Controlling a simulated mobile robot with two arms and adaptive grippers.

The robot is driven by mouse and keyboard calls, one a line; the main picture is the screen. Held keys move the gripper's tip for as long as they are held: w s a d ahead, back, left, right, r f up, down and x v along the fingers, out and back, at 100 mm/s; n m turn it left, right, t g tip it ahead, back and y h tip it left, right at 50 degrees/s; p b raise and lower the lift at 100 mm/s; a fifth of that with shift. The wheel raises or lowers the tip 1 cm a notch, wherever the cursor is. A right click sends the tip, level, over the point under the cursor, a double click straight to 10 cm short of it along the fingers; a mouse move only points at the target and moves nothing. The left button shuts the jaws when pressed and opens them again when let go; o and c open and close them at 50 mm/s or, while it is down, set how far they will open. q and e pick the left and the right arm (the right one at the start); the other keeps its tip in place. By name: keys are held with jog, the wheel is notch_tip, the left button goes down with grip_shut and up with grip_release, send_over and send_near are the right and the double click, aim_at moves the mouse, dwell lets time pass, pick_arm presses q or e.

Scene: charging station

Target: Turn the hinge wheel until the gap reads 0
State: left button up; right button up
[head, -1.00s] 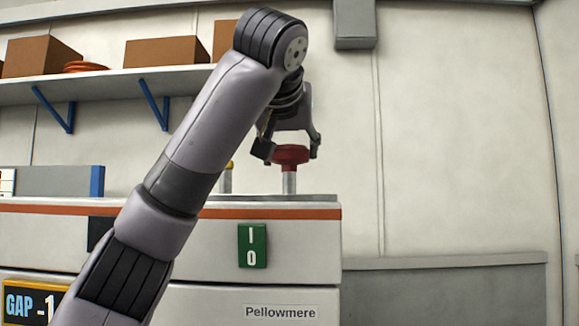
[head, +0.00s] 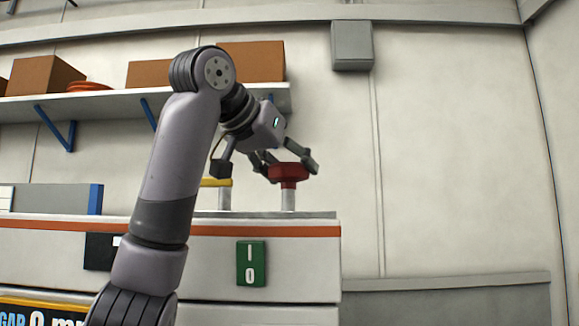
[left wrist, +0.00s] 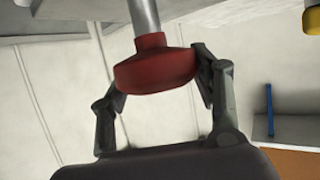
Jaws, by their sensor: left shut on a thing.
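A red wheel (head: 290,174) sits on a grey post on top of the white machine (head: 290,265). My left gripper (head: 287,168) is shut on the red wheel, with its fingers on opposite sides of it. The left wrist view shows the red wheel (left wrist: 155,70) between the two fingers (left wrist: 158,88). The gap display (head: 40,312) is at the bottom left, partly cut off and partly behind my arm; it reads 0 with "m" beside it. My right gripper is not in view.
A yellow knob (head: 215,183) on its own post stands left of the red wheel, close to my left gripper. A green I/O switch (head: 251,263) is on the machine's front. A shelf (head: 100,104) with cardboard boxes hangs behind. The space right of the machine is clear.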

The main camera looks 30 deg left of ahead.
pick_arm(q)
jog(key=o, duration=1.2)
jog(key=v, duration=1.2)
jog(key=shift+s, duration=0.1)
jog(key=shift+f, duration=0.1)
